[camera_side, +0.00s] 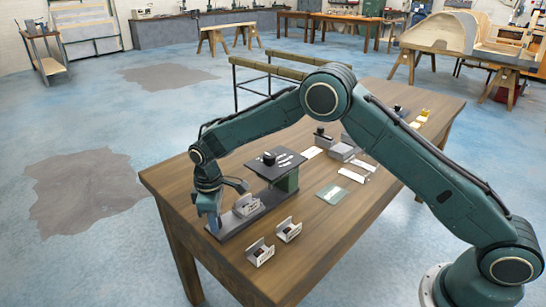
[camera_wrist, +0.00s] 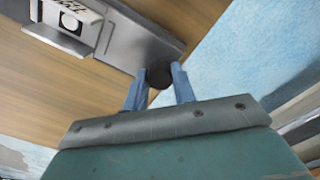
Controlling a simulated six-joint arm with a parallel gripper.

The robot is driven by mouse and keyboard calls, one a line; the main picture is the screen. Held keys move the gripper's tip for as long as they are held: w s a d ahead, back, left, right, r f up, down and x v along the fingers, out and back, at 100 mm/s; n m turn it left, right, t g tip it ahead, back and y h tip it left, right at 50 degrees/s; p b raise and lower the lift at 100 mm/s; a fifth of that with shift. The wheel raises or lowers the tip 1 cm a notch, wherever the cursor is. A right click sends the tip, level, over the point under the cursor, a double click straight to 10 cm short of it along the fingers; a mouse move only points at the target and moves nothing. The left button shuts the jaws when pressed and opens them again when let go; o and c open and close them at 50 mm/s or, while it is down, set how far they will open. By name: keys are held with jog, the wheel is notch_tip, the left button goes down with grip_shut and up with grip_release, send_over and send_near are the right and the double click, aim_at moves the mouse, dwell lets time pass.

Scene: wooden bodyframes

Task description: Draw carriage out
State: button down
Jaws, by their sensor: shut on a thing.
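A long flat dark-grey slide, which looks like the carriage (camera_side: 258,209), lies on the wooden table and reaches out from a green block with a dark top plate (camera_side: 268,163). A small light-grey bracket (camera_side: 246,205) sits on or against it. In the wrist view, the grey plate (camera_wrist: 128,45) ends at a round black knob (camera_wrist: 159,75). My gripper (camera_wrist: 160,70) has its two blue fingers shut on either side of this knob. In the side view, my gripper (camera_side: 213,224) points down at the slide's near-left end and hides the knob.
Two small grey brackets (camera_side: 260,252) (camera_side: 289,230) stand near the front of the wooden table (camera_side: 340,228). A green card (camera_side: 331,194), white strips (camera_side: 352,175) and grey boxes (camera_side: 343,152) lie farther right. The table's left edge is close to my gripper.

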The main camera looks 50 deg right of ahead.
jog(key=shift+a, duration=0.3)
jog(key=c, duration=1.1)
grip_release()
jog(key=shift+c, duration=0.2)
jog(key=shift+d, duration=0.1)
jog(key=shift+r, duration=0.4)
notch_tip(320, 180, up, 13)
